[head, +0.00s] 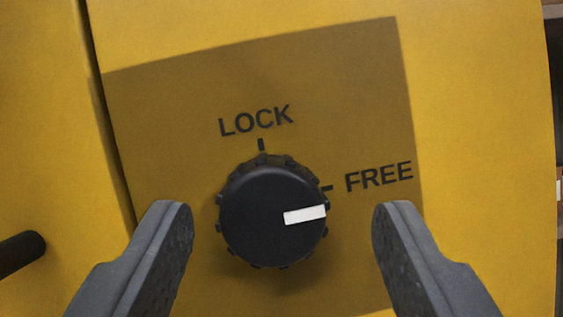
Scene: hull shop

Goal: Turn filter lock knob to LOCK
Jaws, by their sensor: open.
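The filter lock knob (260,222) is a round black knob with a ribbed edge on a yellow panel. Its white pointer mark (305,215) points right, toward the FREE label (379,176) and its tick. The LOCK label (256,121) is above the knob with a short tick below it. My gripper (282,222) is open, one finger left of the knob and one right of it. There is a visible gap between each finger and the knob in the picture. How far the fingertips are from the panel in depth is hard to tell.
The yellow panel (480,90) is flat around the knob, with a darker rectangular area behind it. A vertical seam runs down the panel at the left. A black rod-like handle (20,254) sticks in at the lower left. Shelving shows dimly past the right edge.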

